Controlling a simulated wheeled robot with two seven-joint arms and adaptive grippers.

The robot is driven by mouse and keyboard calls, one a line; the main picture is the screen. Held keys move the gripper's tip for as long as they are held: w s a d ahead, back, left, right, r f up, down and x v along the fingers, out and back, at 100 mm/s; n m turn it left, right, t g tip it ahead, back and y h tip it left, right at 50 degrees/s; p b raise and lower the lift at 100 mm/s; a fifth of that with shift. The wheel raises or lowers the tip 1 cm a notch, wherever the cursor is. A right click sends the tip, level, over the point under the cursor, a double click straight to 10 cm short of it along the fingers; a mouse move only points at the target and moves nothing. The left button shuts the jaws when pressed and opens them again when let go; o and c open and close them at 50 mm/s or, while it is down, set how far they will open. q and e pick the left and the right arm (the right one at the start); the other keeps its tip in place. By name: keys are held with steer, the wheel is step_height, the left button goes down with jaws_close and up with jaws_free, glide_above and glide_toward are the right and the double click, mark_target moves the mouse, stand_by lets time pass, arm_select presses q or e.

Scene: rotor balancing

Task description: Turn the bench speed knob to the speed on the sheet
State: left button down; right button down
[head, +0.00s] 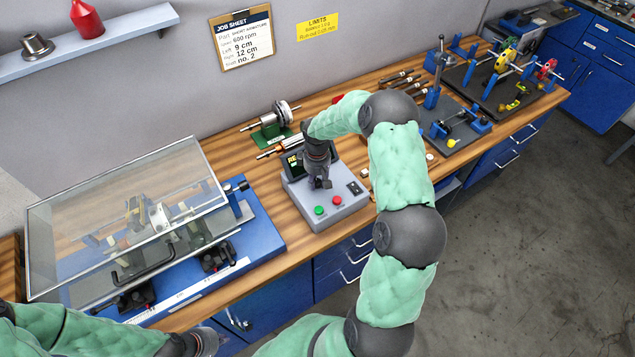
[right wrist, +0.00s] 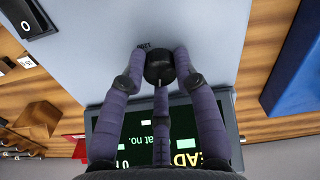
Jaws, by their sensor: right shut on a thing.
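The control box (head: 345,205) stands on the bench with a green and a red button on its front. Its black speed knob (right wrist: 160,66) shows in the right wrist view, with a small number label beside it that is hard to read. My right gripper (head: 319,184) reaches down onto the box, its fingers shut around the knob; the head view hides the knob behind them. The box's display (right wrist: 170,130) is partly covered by the fingers; part of a word, "EADY", shows. The job sheet (head: 242,38) on the wall reads 600 rpm. My left gripper (head: 208,341) is at the bottom left, its fingers unclear.
A balancing bench with a clear cover (head: 130,215) stands left of the box. A rotor on a green stand (head: 272,122) is behind it. Hand tools (head: 400,82) and a dark fixture plate (head: 450,125) lie to the right. A rocker switch (head: 354,188) is on the box.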

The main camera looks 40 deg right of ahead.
mark_target(317, 181)
steer(key=m+b, duration=0.3)
steer(key=m, duration=0.2)
steer(key=shift+w, duration=0.15)
steer(key=shift+r+m+b, duration=0.1)
steer(key=shift+m+b, duration=0.3)
steer(key=shift+m, duration=0.6)
steer(key=shift+w+d, duration=0.1)
steer(key=c, duration=1)
jaws_free()
steer(key=shift+o, duration=0.3)
step_height(317, 181, up, 12)
